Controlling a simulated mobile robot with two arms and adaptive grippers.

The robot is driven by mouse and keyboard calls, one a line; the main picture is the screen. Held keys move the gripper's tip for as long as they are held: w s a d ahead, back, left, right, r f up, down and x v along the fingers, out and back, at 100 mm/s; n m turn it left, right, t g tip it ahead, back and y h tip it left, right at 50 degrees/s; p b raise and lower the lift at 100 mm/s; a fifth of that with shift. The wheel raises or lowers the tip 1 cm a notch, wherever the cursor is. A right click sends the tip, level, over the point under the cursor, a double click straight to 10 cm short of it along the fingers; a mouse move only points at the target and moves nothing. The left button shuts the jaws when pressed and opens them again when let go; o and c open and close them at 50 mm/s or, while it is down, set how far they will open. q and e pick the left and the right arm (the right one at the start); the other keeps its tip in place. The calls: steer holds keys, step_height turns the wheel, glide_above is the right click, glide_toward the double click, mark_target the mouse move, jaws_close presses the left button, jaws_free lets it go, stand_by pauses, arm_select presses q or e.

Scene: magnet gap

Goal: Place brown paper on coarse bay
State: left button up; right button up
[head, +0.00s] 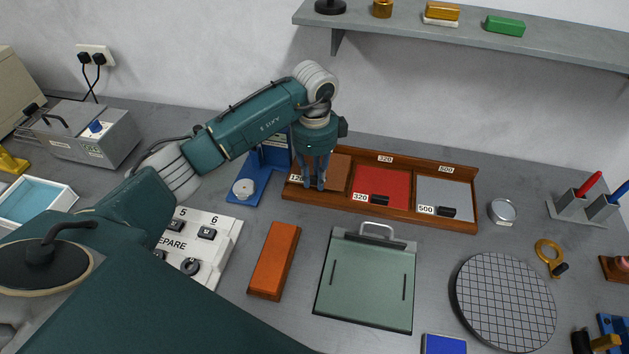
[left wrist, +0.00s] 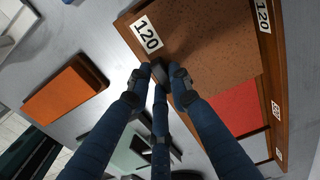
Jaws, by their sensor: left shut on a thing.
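The brown paper (head: 337,173) lies in the left bay of the wooden tray (head: 400,222), the one labelled 120; the paper also shows in the left wrist view (left wrist: 212,50). My left gripper (head: 316,186) points down at the front of this bay and hides part of the paper. In the left wrist view its fingers (left wrist: 162,76) are shut on a small black block (left wrist: 159,69) at the bay's front edge. I cannot tell whether the block touches the paper. My right gripper is not in view.
The neighbouring bays hold red paper (head: 382,184) and grey paper (head: 450,190), each with a black block (head: 447,212) in front.

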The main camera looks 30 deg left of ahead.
arm_select(q)
step_height(320, 180, down, 2)
steer(key=shift+f, duration=0.35)
steer(key=shift+f, duration=0.2)
steer(key=o, duration=1)
steer(key=shift+c, duration=0.2)
steer(key=shift+r, duration=0.15)
